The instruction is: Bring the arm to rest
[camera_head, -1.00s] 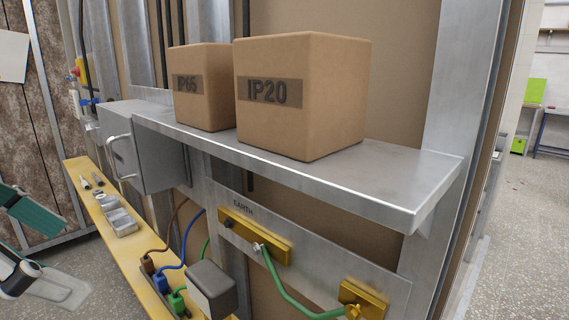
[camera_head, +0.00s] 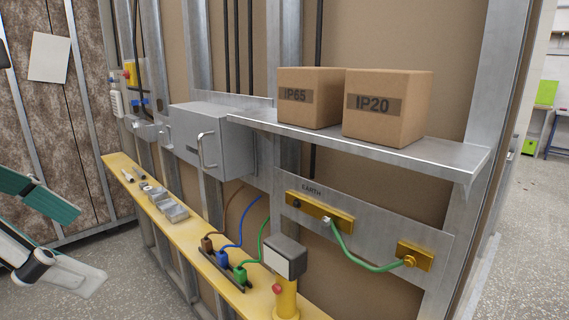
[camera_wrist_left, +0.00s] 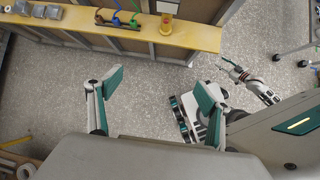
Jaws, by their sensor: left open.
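My left gripper (camera_head: 88,246) is at the left edge of the head view, with green pads on its two fingers. The fingers are spread apart and nothing is between them. In the left wrist view the same open gripper (camera_wrist_left: 160,84) hangs over bare speckled floor, clear of the yellow ledge. Part of what looks like my right arm (camera_wrist_left: 262,90) shows at the right of the left wrist view; its gripper end is too small to read.
A yellow ledge (camera_head: 190,235) carries small grey blocks (camera_head: 168,206), coloured plugs and a grey-capped yellow post (camera_head: 286,297). A grey cabinet (camera_head: 222,135) and a metal shelf (camera_head: 440,153) with boxes IP65 (camera_head: 310,112) and IP20 (camera_head: 388,122) stand behind. Floor at left is free.

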